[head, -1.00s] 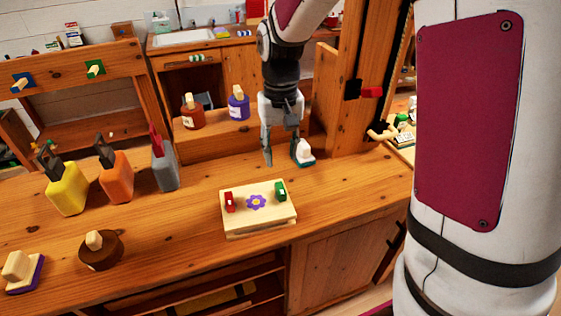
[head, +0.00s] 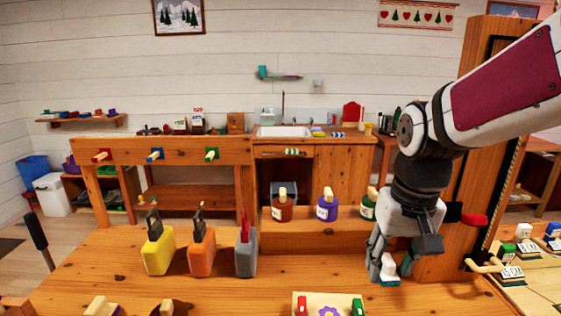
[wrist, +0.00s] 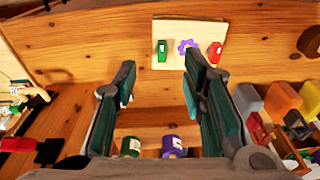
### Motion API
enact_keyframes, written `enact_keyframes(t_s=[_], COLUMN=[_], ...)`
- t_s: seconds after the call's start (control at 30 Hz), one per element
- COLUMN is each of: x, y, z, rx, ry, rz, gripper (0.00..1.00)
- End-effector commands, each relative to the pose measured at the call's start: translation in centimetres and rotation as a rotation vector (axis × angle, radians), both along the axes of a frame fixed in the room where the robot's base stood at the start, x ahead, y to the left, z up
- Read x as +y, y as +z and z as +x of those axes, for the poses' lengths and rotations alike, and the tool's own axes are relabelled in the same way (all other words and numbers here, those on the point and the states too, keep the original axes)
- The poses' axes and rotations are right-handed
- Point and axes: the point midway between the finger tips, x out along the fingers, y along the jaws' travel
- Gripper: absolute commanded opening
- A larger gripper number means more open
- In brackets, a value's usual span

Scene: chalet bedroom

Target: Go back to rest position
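My gripper (head: 388,278) hangs over the right part of the wooden workbench (head: 290,270), pointing down, with its fingers apart. In the wrist view my gripper (wrist: 155,78) is open with nothing between the fingers. A small white block with a green base (head: 389,266) shows between the fingers in the head view; I cannot tell the gap in depth. A cream board with a purple flower (head: 328,311) is cut off at the bottom edge. It shows whole in the wrist view (wrist: 173,31), with a green and a red piece, beyond the fingertips.
Brown (head: 282,210), purple (head: 327,209) and green (head: 369,209) jars stand on the rear ledge. A wooden post (head: 470,180) rises close right of my arm.

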Motion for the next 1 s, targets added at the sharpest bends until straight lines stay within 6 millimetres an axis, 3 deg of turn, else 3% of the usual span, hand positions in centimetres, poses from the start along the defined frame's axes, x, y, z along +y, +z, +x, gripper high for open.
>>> enact_keyframes(t_s=[0.03,0.2,0.5,0.7,1.0], x=[0.0,-0.1,-0.2,-0.3,-0.3], y=[1.3,3.7,5.1,4.9,4.9], z=[-1.7,-6.8,-14.5,-16.4,-16.6], rx=[-0.027,-0.097,-0.204,-0.231,-0.232], ry=[0.006,0.025,0.054,0.063,0.064], rz=[-0.001,-0.006,-0.02,-0.026,-0.026], gripper=[0.38,0.38,0.38,0.38,0.38])
